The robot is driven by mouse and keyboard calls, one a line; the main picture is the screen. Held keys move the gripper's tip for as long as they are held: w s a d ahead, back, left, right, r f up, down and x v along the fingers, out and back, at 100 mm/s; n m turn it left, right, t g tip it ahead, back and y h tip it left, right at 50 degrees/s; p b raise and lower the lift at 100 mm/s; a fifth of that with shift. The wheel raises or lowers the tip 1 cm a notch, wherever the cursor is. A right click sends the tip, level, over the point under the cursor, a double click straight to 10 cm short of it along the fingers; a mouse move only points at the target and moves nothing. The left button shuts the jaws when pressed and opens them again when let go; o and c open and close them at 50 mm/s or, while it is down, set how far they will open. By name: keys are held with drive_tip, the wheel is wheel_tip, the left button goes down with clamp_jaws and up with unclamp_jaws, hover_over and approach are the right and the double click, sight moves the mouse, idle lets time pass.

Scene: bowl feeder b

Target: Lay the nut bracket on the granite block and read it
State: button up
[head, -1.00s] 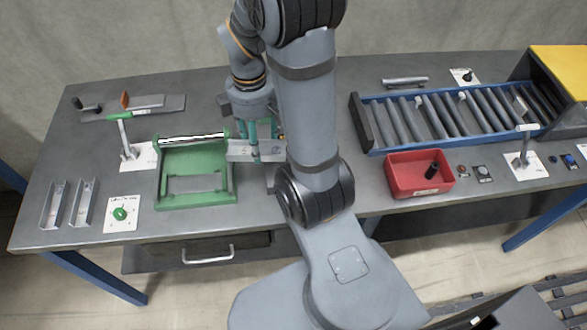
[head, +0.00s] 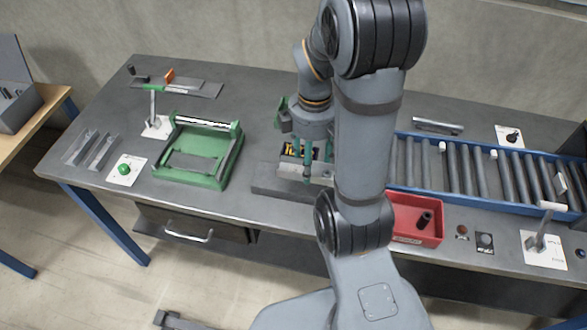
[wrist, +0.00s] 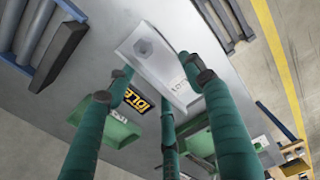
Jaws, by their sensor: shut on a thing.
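My gripper (head: 310,165) is shut on the nut bracket, over the right part of a dark grey block (head: 265,184), which looks like the granite block. The nut bracket (head: 321,172) is a pale grey metal piece, partly hidden by the green fingers and my arm. In the wrist view the bracket (wrist: 168,75) lies between the fingers of my gripper (wrist: 158,85). A hex nut (wrist: 143,47) sits near one end, and a small printed label shows near the other, too blurred to read. I cannot tell whether the bracket touches the block.
A black and yellow sign (head: 290,150) stands behind the fingers; it reads "IDLE" in the wrist view (wrist: 140,104). A green fixture (head: 198,155) is left of the block. A red bin (head: 413,218) and a roller conveyor (head: 480,175) are to the right.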

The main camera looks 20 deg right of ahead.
sight(293, 166)
drive_tip(key=w+a+f, duration=0.2)
drive_tip(key=w, duration=0.1)
drive_tip(key=w+f, duration=0.1)
drive_tip(key=shift+w+a+f+p, duration=0.15)
drive_tip(key=shift+w+a+p, duration=0.2)
drive_tip(key=shift+w+a, duration=0.05)
drive_tip(key=shift+w+f, duration=0.1)
drive_tip(key=shift+f, duration=0.1)
wheel_tip(293, 166, down, 3)
drive_tip(key=shift+f, duration=0.45)
drive_tip(key=shift+f, duration=0.15)
drive_tip(key=o, duration=1.3)
drive_tip(key=shift+o, duration=0.3)
